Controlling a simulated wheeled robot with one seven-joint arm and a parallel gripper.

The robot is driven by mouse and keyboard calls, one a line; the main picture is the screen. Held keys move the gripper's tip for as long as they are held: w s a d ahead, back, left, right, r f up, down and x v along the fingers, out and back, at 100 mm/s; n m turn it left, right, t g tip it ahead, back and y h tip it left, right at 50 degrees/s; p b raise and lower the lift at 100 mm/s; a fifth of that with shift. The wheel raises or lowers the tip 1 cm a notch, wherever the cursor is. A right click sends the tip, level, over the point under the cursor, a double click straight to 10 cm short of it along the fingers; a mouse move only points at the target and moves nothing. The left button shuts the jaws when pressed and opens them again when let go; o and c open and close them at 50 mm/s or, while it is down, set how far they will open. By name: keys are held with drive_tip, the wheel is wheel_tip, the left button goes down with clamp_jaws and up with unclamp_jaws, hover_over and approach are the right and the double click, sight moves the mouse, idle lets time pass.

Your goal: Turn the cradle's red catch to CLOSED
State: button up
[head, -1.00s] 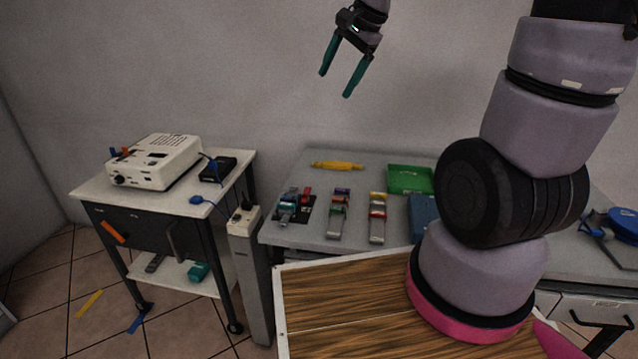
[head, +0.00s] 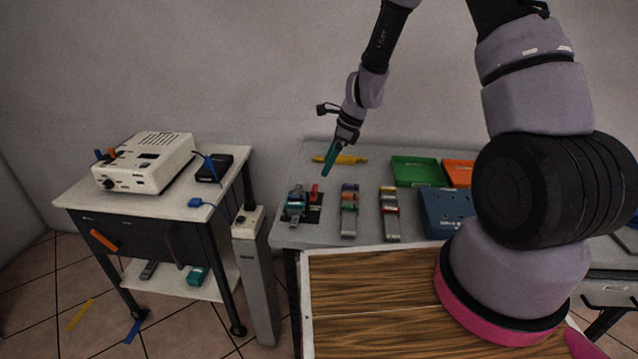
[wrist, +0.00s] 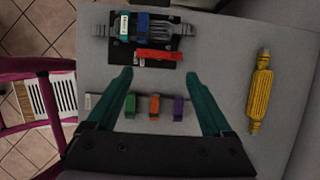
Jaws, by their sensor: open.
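The cradle (wrist: 118,54) is a black plate at the left end of the grey table, with a grey connector body, a blue band and a teal piece across it. The red catch (wrist: 160,56) lies along its near edge in the wrist view and shows as a small red piece in the head view (head: 314,192). Its lettering is too small to read. My gripper (head: 326,175) is open and empty above the table, close to the cradle. In the wrist view its teal fingers (wrist: 164,74) stand apart, with the catch a little beyond the tips, apparently untouched.
A strip with green, orange and purple clips (wrist: 154,107) lies below the fingers. A yellow tool (wrist: 262,90) lies to the right. Another clip strip (head: 390,214), a green tray (head: 417,171), an orange tray (head: 458,172) and a blue box (head: 445,211) stand farther right. A white device (head: 145,162) sits on the side cart.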

sight(315, 188)
drive_tip(key=x, duration=0.9)
drive_tip(key=shift+d, duration=0.1)
clamp_jaws()
